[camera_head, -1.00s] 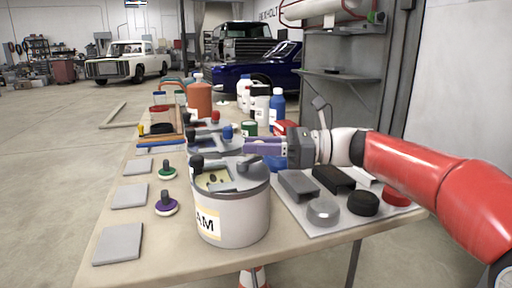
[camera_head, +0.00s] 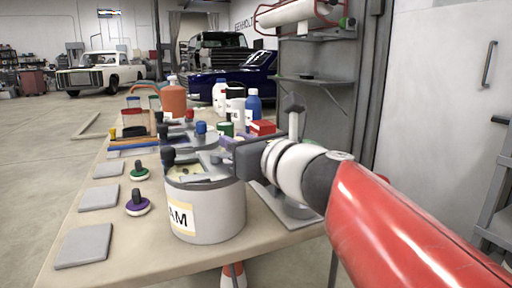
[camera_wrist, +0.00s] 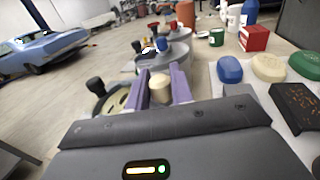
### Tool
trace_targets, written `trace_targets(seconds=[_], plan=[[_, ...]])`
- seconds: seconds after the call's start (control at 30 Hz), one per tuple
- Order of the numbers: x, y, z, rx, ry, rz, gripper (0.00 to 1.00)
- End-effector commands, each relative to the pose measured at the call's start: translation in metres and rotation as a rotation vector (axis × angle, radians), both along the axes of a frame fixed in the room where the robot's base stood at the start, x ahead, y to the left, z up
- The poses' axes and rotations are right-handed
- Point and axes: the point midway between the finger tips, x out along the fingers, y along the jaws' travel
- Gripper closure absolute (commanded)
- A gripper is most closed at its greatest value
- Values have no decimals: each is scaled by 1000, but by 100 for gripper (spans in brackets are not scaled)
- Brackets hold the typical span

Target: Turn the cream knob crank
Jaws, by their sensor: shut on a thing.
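The cream knob (camera_wrist: 160,88) of the crank stands between the two purple fingers of my gripper (camera_wrist: 160,85) in the wrist view. My gripper (camera_head: 218,156) is shut on it, over the right part of the lid of a grey drum (camera_head: 207,212) with a partly visible label ending in "AM". In the head view the fingers and wrist hide the cream knob. A black knob (camera_head: 168,157) stands at the left of the lid, beside an opening with a pale inside; it also shows in the wrist view (camera_wrist: 96,86).
More drums with cranks (camera_head: 190,138) stand behind, with a blue knob (camera_head: 201,128). Bottles (camera_head: 253,106) and a red box (camera_head: 262,127) are at the back. Grey pads (camera_head: 84,246) and knobbed pieces (camera_head: 137,204) lie left. A tray with shell-like pieces (camera_wrist: 270,68) is right.

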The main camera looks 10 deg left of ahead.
Motion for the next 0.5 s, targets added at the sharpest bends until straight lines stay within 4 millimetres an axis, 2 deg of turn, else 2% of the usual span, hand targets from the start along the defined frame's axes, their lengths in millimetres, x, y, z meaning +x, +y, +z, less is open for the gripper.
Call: trace_targets(seconds=[0.5], plan=[[-21,9,0,-1,0,-481,100]])
